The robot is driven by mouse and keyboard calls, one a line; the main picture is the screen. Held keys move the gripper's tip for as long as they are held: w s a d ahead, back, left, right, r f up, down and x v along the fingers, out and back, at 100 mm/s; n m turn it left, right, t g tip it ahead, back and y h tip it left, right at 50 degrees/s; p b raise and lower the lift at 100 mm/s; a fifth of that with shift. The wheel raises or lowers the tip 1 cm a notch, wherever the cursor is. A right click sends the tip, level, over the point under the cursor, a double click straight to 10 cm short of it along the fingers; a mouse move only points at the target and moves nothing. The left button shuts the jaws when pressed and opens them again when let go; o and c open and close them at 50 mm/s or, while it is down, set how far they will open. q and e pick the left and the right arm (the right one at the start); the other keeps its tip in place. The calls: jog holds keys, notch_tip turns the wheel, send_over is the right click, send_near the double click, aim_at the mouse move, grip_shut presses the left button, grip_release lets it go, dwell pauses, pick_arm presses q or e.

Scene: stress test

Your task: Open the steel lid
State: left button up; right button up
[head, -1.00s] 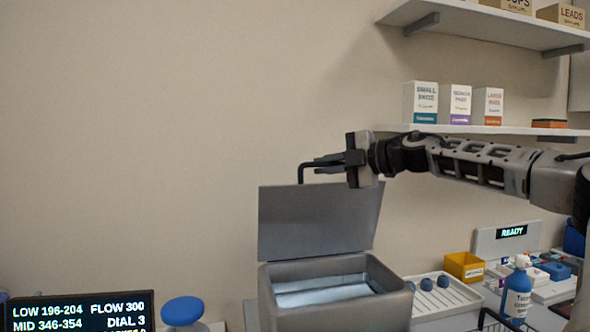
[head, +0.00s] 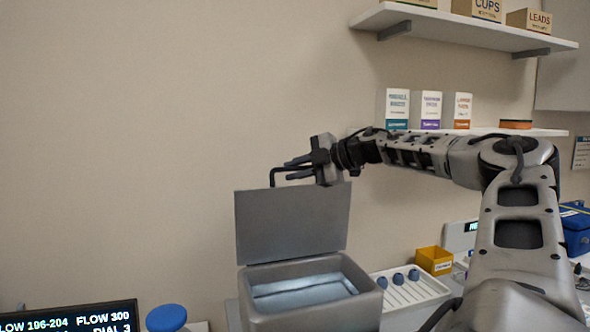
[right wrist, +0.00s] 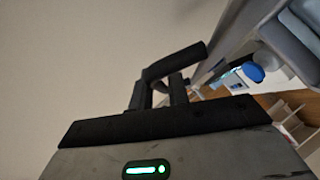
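The steel lid (head: 291,224) stands raised, close to upright, at the back edge of a grey steel box (head: 315,303). The box's top is open, and a pale bluish, shiny inside shows. A black bent handle (head: 273,178) sits at the lid's top edge. My right gripper (head: 292,164) is at this handle, with its fingers pointing left along the bar. In the right wrist view, the two dark fingers (right wrist: 160,90) show a narrow gap beside the black bar (right wrist: 178,62). Whether they clamp the bar is unclear. My left gripper is not in view.
A white rack (head: 412,300) with blue-topped items and a yellow bin (head: 434,261) stand right of the box. A blue round-topped object (head: 166,318) and a display (head: 70,318) are at lower left. The wall left of the lid is bare.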

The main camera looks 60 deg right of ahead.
jog(key=shift+s, duration=0.1)
jog(key=shift+s+r+b, duration=0.15)
jog(key=shift+s+b, duration=0.15)
pick_arm(q)
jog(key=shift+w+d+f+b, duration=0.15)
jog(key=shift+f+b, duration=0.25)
jog(key=shift+b, duration=0.55)
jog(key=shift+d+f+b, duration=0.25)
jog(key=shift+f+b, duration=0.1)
jog(key=shift+b, duration=0.6)
pick_arm(e)
jog(key=v, duration=1.5)
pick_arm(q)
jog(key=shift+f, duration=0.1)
pick_arm(e)
jog(key=shift+d, duration=0.1)
